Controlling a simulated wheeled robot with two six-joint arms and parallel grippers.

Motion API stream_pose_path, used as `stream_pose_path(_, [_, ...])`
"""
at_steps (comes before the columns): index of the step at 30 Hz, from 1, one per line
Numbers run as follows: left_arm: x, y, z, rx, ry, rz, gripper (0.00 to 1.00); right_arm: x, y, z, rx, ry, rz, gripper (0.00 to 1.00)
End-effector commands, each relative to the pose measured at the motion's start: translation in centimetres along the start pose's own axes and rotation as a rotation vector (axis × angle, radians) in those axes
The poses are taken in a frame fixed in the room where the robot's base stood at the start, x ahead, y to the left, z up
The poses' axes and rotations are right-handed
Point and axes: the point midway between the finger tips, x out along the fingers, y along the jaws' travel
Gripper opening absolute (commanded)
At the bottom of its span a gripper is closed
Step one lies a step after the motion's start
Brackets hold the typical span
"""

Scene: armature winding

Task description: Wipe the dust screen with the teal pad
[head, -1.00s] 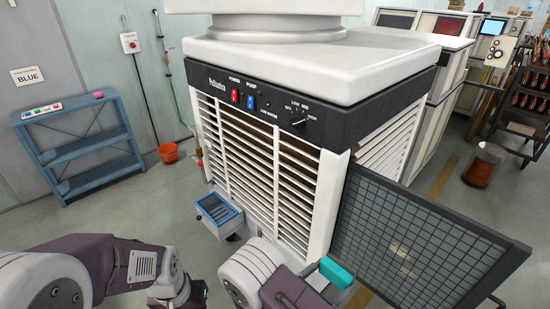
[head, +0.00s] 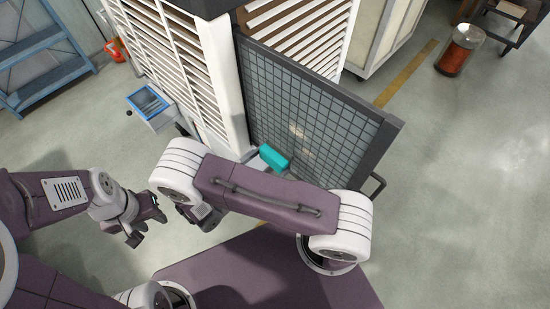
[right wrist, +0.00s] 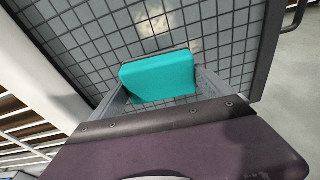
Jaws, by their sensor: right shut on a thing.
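The dust screen (head: 330,120) is a dark-framed panel with a grid, swung out from the cooler's side; it fills much of the right wrist view (right wrist: 225,45). A pale patch (head: 298,131) marks its face, and also shows in the wrist view (right wrist: 181,24). My right gripper (right wrist: 160,88) is shut on the teal pad (right wrist: 158,76), between its grey fingers. The pad (head: 273,157) is close to the screen's lower left; I cannot tell whether they touch. My left gripper (head: 143,228) hangs empty at the left, its fingers apart.
The white slatted cooler (head: 185,60) stands left of the screen, with a small blue-rimmed tray (head: 150,104) on its front. A blue shelf (head: 40,55) is at the upper left. A metal-topped bin (head: 458,50) stands at the upper right. The floor at right is clear.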

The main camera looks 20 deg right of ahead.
Motion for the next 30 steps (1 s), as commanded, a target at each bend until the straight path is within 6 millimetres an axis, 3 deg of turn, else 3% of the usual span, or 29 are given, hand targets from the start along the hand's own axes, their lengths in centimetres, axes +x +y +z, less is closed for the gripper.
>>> stream_pose_path(5, [-0.1, 0.0, 0.0, -0.001, 0.000, 0.000, 0.36, 0.3, 0.0, 0.1, -0.001, -0.001, 0.002, 0.58])
stream_pose_path(19, [-0.2, 0.0, 0.0, 0.000, 0.000, 0.000, 0.36, 5.4, 0.0, 0.9, -0.001, -0.001, 0.000, 0.58])
stream_pose_path(30, [-0.2, 0.0, 0.0, 0.000, 0.000, 0.000, 0.36, 5.9, 0.1, 1.0, -0.001, -0.001, 0.003, 0.58])
